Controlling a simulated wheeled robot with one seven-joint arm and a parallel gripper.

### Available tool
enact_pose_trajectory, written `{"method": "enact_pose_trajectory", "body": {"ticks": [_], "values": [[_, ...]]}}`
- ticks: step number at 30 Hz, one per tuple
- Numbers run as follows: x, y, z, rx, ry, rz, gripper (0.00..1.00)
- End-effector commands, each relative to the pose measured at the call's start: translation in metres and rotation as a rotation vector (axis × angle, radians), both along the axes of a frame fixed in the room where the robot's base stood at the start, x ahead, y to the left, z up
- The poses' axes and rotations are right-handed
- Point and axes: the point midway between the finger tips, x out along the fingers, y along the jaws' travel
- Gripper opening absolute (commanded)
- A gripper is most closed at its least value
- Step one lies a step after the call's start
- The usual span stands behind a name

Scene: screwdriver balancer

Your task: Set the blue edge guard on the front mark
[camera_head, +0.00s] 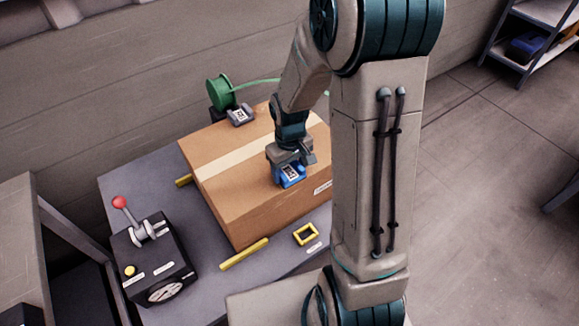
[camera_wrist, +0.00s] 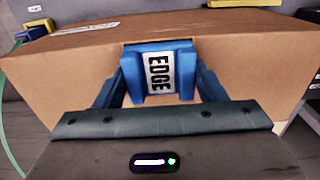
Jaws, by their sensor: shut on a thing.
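The blue edge guard (camera_head: 291,175) has a white label; in the wrist view (camera_wrist: 185,82) the label reads EDGE. My gripper (camera_head: 289,162) is shut on it, with one blue finger on either side of the guard in the wrist view. The guard is at the upper edge of the cardboard box (camera_head: 235,212), over its right part in the head view. I cannot tell whether it touches the box. No front mark can be made out on the box; the gripper and guard may hide it.
A grey labelled block (camera_head: 240,116) sits at the box's far edge beside a green reel (camera_head: 219,92) with a green strap. Yellow bars (camera_head: 243,254) lie along the box on the grey table (camera_head: 208,284). A black control box (camera_head: 153,262) with a red-knobbed lever stands left.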

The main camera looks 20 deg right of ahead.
Motion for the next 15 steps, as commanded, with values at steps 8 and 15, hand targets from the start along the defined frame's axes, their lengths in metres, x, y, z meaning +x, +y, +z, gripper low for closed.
{"method": "enact_pose_trajectory", "body": {"ticks": [8,15], "values": [[0.0016,0.0002,0.0005,0.001,-0.005,0.000,0.81],[0.0011,0.0002,-0.0001,0.000,-0.003,0.000,0.90]]}}
